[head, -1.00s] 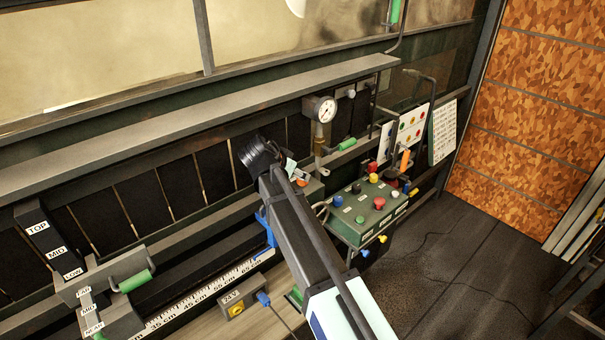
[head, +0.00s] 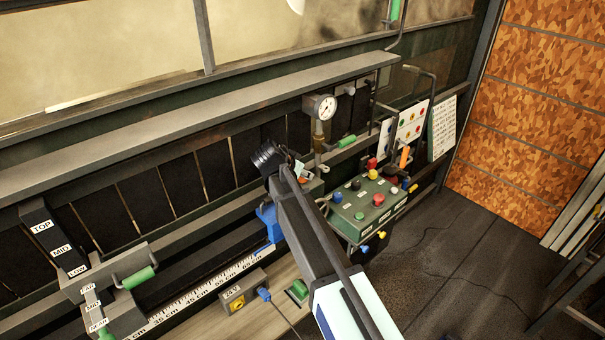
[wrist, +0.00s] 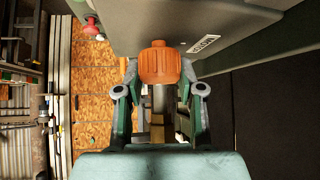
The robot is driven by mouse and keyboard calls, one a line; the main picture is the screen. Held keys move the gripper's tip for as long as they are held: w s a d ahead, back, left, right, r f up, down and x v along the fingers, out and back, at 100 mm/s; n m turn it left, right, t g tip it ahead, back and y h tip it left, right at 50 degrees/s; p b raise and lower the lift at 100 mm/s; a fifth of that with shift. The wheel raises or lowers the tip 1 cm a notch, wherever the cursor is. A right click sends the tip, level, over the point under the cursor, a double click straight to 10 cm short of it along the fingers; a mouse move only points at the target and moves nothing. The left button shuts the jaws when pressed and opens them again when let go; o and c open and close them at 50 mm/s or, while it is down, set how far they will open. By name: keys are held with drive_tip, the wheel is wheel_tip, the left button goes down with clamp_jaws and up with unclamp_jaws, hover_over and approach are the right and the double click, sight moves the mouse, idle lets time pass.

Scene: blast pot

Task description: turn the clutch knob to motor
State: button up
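An orange, ribbed knob (wrist: 159,65) is in the upper middle of the wrist view, in front of a grey-green housing. My gripper (wrist: 159,76) is open, with one finger on each side of the knob and what looks like a narrow gap at each side. Whether either finger touches it is hard to tell. A white label (wrist: 204,43) on the housing, right of the knob, is sideways and too small to read.
A green control box (head: 368,208) with coloured buttons stands right of my arm. A pressure gauge (head: 320,108) and a green-handled lever (head: 347,141) are behind it. A grey box with a yellow switch (head: 240,292) and blue plug sits at the front. Open floor lies right.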

drive_tip(key=shift+n+y+b, duration=0.3)
drive_tip(key=shift+n+b, duration=0.1)
drive_tip(key=shift+s+d+f+n+t+y+b, duration=0.1)
drive_tip(key=shift+n+t+y+b, duration=0.35)
drive_tip(key=shift+n, duration=0.15)
drive_tip(key=shift+n+y+b, duration=0.4)
drive_tip(key=shift+n+y, duration=0.15)
drive_tip(key=shift+n, duration=0.25)
drive_tip(key=n+y, duration=0.5)
drive_tip(key=n, duration=0.1)
drive_tip(key=shift+b, duration=0.4)
drive_tip(key=n+y, duration=0.1)
drive_tip(key=n+g+y+b, duration=0.1)
drive_tip(key=n, duration=0.1)
drive_tip(key=n+y+b, duration=0.1)
drive_tip(key=shift+w+n+g, duration=0.25)
drive_tip(key=shift+n+g, duration=0.1)
drive_tip(key=shift+n, duration=0.05)
drive_tip(key=shift+s+n+g+y+b, duration=0.1)
drive_tip(key=shift+n+g+y+b, duration=0.8)
drive_tip(key=shift+n+b, duration=0.65)
drive_tip(key=shift+n, duration=0.35)
drive_tip(key=o, duration=1.2)
drive_tip(key=shift+c, duration=0.2)
